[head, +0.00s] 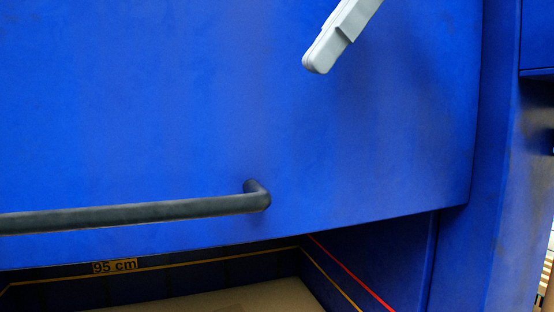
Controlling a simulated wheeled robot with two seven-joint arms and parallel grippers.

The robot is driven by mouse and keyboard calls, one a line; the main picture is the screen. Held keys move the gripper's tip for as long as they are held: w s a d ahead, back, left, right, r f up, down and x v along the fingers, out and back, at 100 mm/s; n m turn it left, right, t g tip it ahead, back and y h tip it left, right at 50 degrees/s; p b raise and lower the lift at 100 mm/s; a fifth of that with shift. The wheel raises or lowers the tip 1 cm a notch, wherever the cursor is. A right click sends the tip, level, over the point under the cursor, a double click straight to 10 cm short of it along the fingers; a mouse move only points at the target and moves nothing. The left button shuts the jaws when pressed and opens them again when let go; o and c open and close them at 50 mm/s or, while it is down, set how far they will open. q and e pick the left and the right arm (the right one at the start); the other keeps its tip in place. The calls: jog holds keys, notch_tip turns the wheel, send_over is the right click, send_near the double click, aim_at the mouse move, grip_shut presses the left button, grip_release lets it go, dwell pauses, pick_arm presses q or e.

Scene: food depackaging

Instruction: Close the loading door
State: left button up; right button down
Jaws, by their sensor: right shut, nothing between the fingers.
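The loading door (200,110) is a large blue panel that fills most of the head view. Its lower edge slants up to the right, and an open gap shows below it. A dark grey bar handle (130,214) runs across the lower left of the door and ends in a bend near the middle. My right gripper (318,66) comes in from the top, light grey, with its fingers shut and empty. It is in front of the upper middle of the door, above and right of the handle's end. I cannot tell whether it touches the panel. My left gripper is not in view.
Below the door is a dark interior (210,272) with a yellow line, a red line, a "95 cm" label (115,267) and a tan surface (250,298) at the bottom. A blue frame post (490,170) stands right of the door.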

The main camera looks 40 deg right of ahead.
jog(key=p, duration=0.3)
send_over(253, 192)
jog(key=s+d, duration=0.1)
jog(key=s, duration=0.2)
notch_tip(253, 192, down, 11)
jog(key=shift+w+d+f, duration=0.3)
jog(key=shift+d+f, duration=0.1)
jog(key=shift+f, duration=0.2)
jog(key=shift+a, duration=0.1)
